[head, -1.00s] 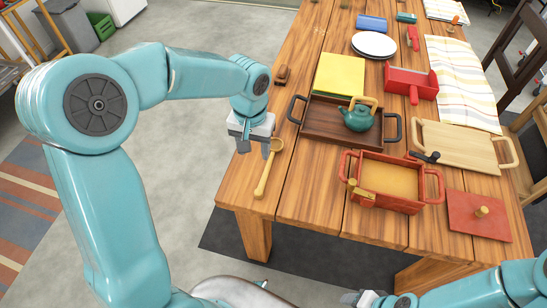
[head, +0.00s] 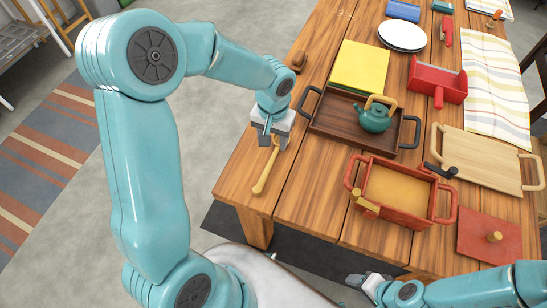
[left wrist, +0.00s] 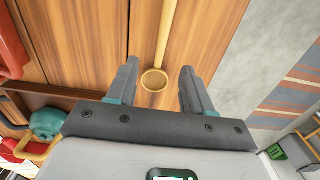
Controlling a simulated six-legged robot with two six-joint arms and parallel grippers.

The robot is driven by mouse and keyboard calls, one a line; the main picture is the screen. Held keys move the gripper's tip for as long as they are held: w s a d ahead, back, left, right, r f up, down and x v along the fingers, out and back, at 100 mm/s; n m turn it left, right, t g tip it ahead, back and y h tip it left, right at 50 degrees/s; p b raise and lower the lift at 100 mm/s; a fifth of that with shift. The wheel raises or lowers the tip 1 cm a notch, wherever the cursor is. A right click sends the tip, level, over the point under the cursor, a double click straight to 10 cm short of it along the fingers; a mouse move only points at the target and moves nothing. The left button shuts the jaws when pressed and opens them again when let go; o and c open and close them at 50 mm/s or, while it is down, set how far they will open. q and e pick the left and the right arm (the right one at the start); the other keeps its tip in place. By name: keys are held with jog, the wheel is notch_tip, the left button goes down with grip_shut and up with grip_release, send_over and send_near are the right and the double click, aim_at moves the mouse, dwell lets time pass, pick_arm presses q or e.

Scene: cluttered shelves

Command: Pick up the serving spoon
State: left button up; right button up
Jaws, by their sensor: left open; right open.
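The serving spoon (head: 265,173) is a yellow wooden spoon lying on the table near its left front edge. In the left wrist view its round bowl (left wrist: 154,80) sits between my open left fingers, and its handle runs away from me, up the picture. My left gripper (head: 268,140) is over the bowl end and hides that end in the head view. It is open, with no visible contact on the spoon. My right gripper (head: 362,284) is low at the bottom of the head view, away from the spoon, with its fingers small and partly seen.
A dark wooden tray (head: 335,130) with a teal teapot (head: 374,117) stands right of the gripper. A red box (head: 398,213) with handles, a cutting board (head: 487,160) and a red lid (head: 483,236) lie further right. The table around the spoon handle is clear.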

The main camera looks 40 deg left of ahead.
pick_arm(q)
send_over(272, 159)
notch_tip(272, 159, down, 4)
jog(key=shift+f, duration=0.1)
notch_tip(272, 159, down, 5)
jog(key=shift+a+r, duration=0.1)
jog(key=shift+a, duration=0.05)
grip_shut()
